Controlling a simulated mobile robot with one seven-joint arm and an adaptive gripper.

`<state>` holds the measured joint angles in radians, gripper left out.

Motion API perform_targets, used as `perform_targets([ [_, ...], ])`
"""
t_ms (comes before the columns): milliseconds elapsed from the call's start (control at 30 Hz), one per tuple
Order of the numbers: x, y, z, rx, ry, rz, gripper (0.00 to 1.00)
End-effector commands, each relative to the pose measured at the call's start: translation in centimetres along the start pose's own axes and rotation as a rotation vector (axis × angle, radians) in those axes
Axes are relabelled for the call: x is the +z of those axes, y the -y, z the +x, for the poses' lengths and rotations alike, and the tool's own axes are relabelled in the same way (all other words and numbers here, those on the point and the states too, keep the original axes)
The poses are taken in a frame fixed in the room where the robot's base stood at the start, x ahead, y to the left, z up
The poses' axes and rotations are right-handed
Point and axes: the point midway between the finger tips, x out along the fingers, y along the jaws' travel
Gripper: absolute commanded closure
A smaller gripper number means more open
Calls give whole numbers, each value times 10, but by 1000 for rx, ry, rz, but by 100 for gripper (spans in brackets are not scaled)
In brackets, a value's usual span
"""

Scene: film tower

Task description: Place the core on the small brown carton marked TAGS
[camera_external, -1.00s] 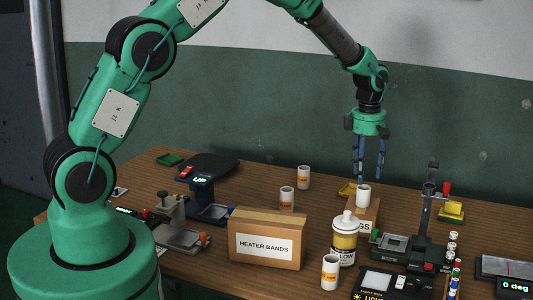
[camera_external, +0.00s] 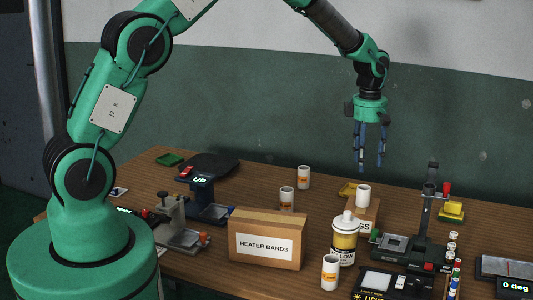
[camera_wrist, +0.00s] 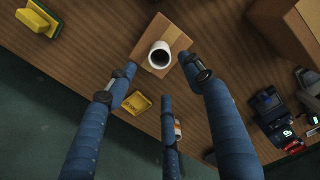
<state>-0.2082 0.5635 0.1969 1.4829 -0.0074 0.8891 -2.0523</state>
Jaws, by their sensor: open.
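A plain white hollow core (camera_external: 364,195) stands upright on top of the small brown carton (camera_external: 371,215); only "GS" of the carton's label shows past the yellow bottle. In the wrist view the core (camera_wrist: 160,55) sits on the carton's top (camera_wrist: 146,40), with its dark bore facing the camera. My gripper (camera_external: 371,163) is open and empty. Its three blue fingers point down above the core, with a clear gap between the fingertips and the core. In the wrist view the fingers (camera_wrist: 163,78) are spread, apart from the core.
A yellow-labelled bottle (camera_external: 344,240) stands in front of the small carton. The HEATER BANDS box (camera_external: 266,240) is to its left. Orange-labelled white cores (camera_external: 330,272) stand around the table. A dark fixture with a post (camera_external: 410,248) is at right. A yellow tray (camera_wrist: 137,103) lies beside the carton.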

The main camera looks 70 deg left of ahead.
Motion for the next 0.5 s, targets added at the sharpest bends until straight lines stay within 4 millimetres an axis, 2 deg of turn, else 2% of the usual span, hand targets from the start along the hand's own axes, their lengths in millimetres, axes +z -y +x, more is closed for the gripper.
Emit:
perform_targets([
  [267,0,1,-2,1,1,5,48],
  [367,0,4,-9,6,3,24,48],
  [500,1,13,-31,19,9,84,48],
])
